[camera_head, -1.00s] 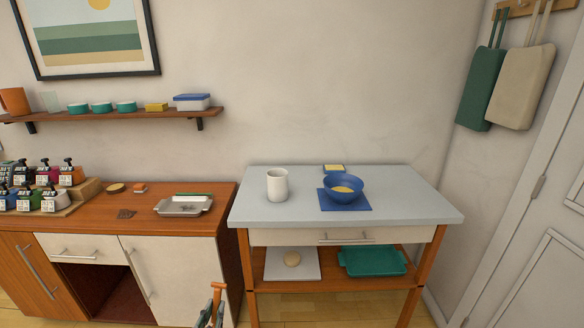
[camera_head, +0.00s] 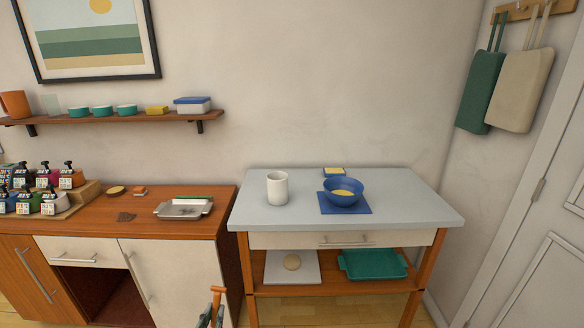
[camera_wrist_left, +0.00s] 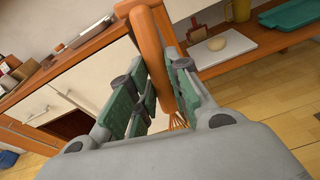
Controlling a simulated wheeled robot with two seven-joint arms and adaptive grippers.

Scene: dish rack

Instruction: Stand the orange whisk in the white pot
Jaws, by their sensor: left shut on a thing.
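The orange whisk (camera_wrist_left: 150,55) is between the green-padded fingers of my left gripper (camera_wrist_left: 150,90), which is shut on its handle. Part of the wire end shows below the fingers in the left wrist view. In the head view the whisk's handle end (camera_head: 217,291) sticks up above the left gripper (camera_head: 210,316) at the bottom edge, in front of the tables and below their tops. The white pot (camera_head: 277,189) stands upright on the grey tabletop, up and to the right of the gripper. My right gripper is not in view.
A blue bowl (camera_head: 343,191) with yellow contents stands on a blue mat (camera_head: 357,208) right of the pot. The grey tabletop (camera_head: 405,205) is bare at its right. A metal tray (camera_head: 181,211) lies on the wooden counter at left. A green tray (camera_head: 374,265) sits on the lower shelf.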

